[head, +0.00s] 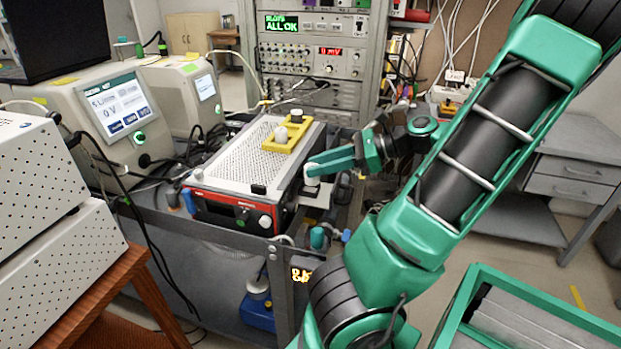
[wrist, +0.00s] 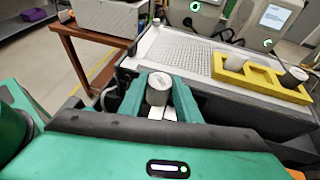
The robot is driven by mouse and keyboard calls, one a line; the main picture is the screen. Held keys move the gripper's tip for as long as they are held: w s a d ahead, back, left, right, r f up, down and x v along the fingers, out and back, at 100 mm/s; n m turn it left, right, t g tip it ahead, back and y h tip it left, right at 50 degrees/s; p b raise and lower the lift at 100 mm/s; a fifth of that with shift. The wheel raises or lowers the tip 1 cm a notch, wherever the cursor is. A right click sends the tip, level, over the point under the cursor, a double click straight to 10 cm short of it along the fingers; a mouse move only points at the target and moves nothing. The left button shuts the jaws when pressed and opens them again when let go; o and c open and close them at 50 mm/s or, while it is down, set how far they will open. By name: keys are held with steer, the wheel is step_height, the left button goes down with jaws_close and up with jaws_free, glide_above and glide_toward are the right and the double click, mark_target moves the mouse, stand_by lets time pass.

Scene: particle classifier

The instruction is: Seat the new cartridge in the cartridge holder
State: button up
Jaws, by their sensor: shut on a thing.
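My gripper (head: 314,172) is at the right side of the red and grey instrument and is shut on a small pale cylindrical cartridge (head: 312,181). In the wrist view the cartridge (wrist: 158,88) stands between the two green fingers, its round grey printed top facing the camera. A light plate-like part (head: 318,198), which looks like the cartridge holder, is just below it. It also shows as a white piece in the wrist view (wrist: 162,114). The fingers hide the cartridge's lower end, so I cannot tell whether it touches the holder.
A yellow tray (head: 273,144) with two more pale cylinders (head: 281,135) lies on the perforated top of the instrument (head: 225,170). Cables and a rack (head: 320,70) stand behind. A green-edged bin (head: 465,300) is at lower right.

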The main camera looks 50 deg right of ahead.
steer(key=w+d+f, duration=0.1)
steer(key=w, duration=0.1)
steer(key=w+d+f, duration=0.2)
steer(key=shift+d+f, duration=0.1)
steer(key=shift+d, duration=0.05)
steer(key=shift+s+f, duration=0.15)
steer(key=shift+f, duration=1.9)
jaws_close()
steer(key=o, duration=1.1)
jaws_free()
steer(key=shift+c, duration=0.2)
